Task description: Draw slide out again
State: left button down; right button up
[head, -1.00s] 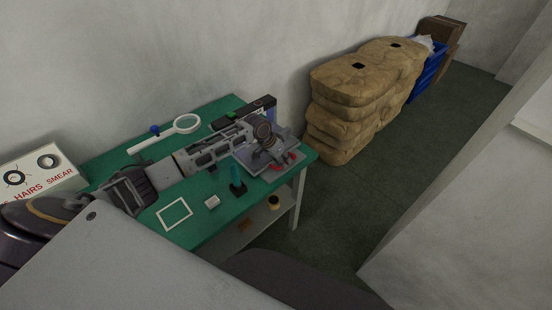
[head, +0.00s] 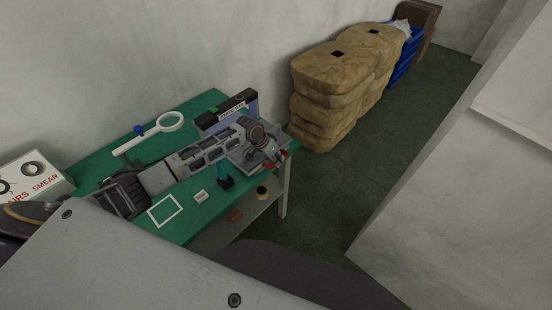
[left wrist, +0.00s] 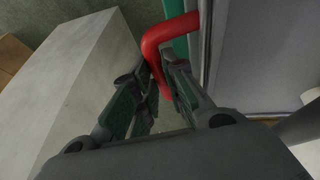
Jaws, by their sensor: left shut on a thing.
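The pad printer (head: 226,112) stands at the table's back right, with a dark top and a label. Its slide has a red bent handle (head: 284,156), near the table's right edge; my arm covers much of the slide. The red handle (left wrist: 168,35) is large in the left wrist view and passes down between the dark fingers. My left gripper (head: 266,143), seen also in the left wrist view (left wrist: 155,92), is shut on this handle. My right gripper is not in view.
The green table (head: 100,162) holds a ring magnifier (head: 170,122), white square frame (head: 165,211), small white block (head: 200,197) and teal piece on a dark base (head: 224,178). Stacked brown sacks (head: 322,90) stand beyond. Floor right of the table is clear, up to a pale wall.

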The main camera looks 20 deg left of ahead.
pick_arm(q)
jog(key=c, duration=1.5)
grip_release()
jog(key=shift+s+d, duration=0.15)
jog(key=shift+d, duration=0.2)
jog(key=shift+o, duration=0.2)
jog(key=shift+a+r, duration=0.2)
jog(key=v, duration=1.1)
jog(key=shift+r, duration=0.3)
jog(key=shift+s, duration=0.1)
